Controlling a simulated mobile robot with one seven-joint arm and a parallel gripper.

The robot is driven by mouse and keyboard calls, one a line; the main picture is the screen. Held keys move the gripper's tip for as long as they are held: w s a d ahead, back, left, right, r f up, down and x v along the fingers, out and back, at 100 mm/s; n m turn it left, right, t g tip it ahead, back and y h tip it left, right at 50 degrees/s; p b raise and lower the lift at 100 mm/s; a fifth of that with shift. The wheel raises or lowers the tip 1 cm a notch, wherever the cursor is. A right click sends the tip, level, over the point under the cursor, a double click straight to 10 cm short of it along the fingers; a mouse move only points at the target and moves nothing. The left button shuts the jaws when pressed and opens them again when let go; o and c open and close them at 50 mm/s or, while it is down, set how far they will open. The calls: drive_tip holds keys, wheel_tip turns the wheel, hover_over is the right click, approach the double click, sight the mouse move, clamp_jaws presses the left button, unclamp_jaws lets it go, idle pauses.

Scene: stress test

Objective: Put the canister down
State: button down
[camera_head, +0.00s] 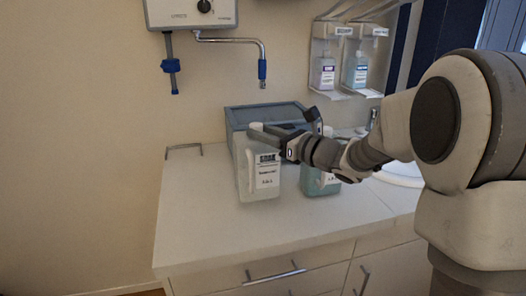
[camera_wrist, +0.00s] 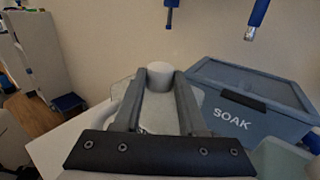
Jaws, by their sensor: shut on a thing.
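The white canister (camera_head: 258,178), with a printed label on its front, is upright over the left part of the counter. My gripper (camera_head: 264,132) is shut on its top, just below the cap. In the wrist view the round white cap (camera_wrist: 160,74) shows between the two grey fingers of my gripper (camera_wrist: 159,88), with the pale canister body (camera_wrist: 203,100) below. I cannot tell whether the canister's base touches the counter or hangs just above it.
The white counter (camera_head: 195,225) is clear to the left and front. A greenish canister (camera_head: 318,184) stands close on the right. A blue-grey lidded box marked SOAK (camera_wrist: 235,122) is behind. A wall unit with a bent pipe (camera_head: 235,40) hangs above; dispensers (camera_head: 325,75) are at the right.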

drive_tip(key=shift+f, duration=1.75)
drive_tip(key=shift+f+b, duration=0.2)
drive_tip(key=shift+b, duration=0.4)
drive_tip(key=shift+c, duration=2.3)
unclamp_jaws()
drive_tip(key=shift+r, duration=0.15)
approach(272, 149)
drive_tip(key=shift+w+a+r+p, duration=0.15)
drive_tip(key=shift+w+a+p, duration=0.15)
